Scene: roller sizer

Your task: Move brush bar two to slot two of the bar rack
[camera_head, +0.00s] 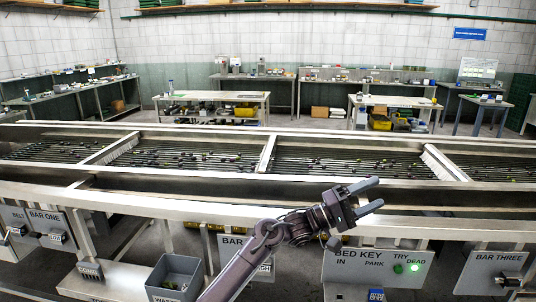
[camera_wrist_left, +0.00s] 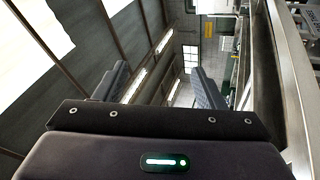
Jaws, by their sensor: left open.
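My left gripper (camera_head: 377,194) is over the near rail of the sizer, above the BED KEY panel (camera_head: 378,266). Its two fingers are apart with nothing between them; the left wrist view also shows the open fingers (camera_wrist_left: 160,85). Three crosswise bars lie over the roller bed: a left one (camera_head: 110,148), a middle one (camera_head: 267,154) and a right one (camera_head: 444,163) with pale bristles. The middle bar is probably brush bar two, but no label on it is readable. The gripper is apart from all three. I cannot make out the bar rack. My right gripper is not in view.
Dark and green small fruit lie on the roller bed (camera_head: 340,162). Panels marked BAR ONE (camera_head: 45,222) and BAR THREE (camera_head: 497,265) hang at the front; a middle one (camera_head: 236,243) is partly covered by my arm. A grey waste bin (camera_head: 175,275) stands below. A green light glows beside DEAD.

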